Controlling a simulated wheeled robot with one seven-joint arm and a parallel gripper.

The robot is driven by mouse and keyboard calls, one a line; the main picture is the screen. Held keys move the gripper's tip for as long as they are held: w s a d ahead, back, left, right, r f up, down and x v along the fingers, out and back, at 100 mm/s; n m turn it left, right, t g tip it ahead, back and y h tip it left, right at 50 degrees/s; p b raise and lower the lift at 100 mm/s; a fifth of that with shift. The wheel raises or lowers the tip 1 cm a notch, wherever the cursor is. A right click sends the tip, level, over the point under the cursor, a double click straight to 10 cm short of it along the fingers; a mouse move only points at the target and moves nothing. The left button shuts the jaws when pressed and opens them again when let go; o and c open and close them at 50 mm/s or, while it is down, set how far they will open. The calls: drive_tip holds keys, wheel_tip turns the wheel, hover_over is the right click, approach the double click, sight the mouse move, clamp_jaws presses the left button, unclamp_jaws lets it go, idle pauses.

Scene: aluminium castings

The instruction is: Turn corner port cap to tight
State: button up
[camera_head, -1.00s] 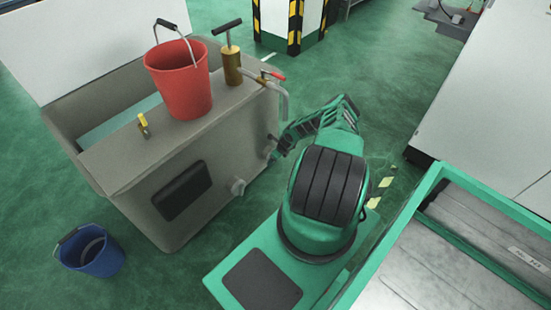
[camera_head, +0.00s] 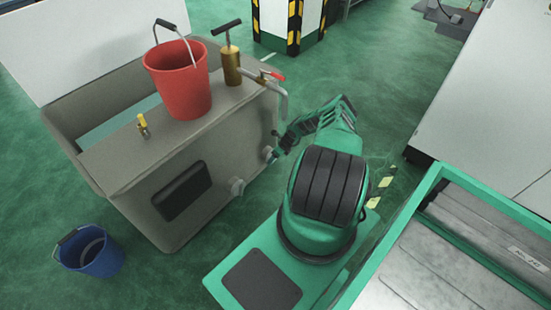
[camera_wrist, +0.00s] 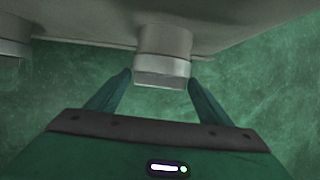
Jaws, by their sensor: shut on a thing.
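The corner port cap (camera_wrist: 162,62) is a pale grey round fitting on the side of the grey tank (camera_head: 140,187). In the wrist view, my gripper (camera_wrist: 160,80) has one finger on each side of the cap and is shut on it. In the head view, the cap (camera_head: 267,153) is a small pale spot near the tank's right corner, with my gripper (camera_head: 277,152) at it. The cap's thread and how tight it sits cannot be seen.
A second pale port (camera_head: 237,187) sits left of the cap on the same tank face. A red bucket (camera_head: 185,90), a brass hand pump (camera_head: 232,68) and a yellow-handled valve (camera_head: 143,127) stand on the tank. A blue bucket (camera_head: 100,262) is on the floor.

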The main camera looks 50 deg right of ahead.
drive_tip(key=o, duration=0.8)
drive_tip(key=shift+r, duration=0.1)
drive_tip(key=v, duration=1)
drive_tip(key=shift+s+r, duration=0.15)
drive_tip(key=shift+r, duration=0.1)
drive_tip(key=shift+s, duration=0.1)
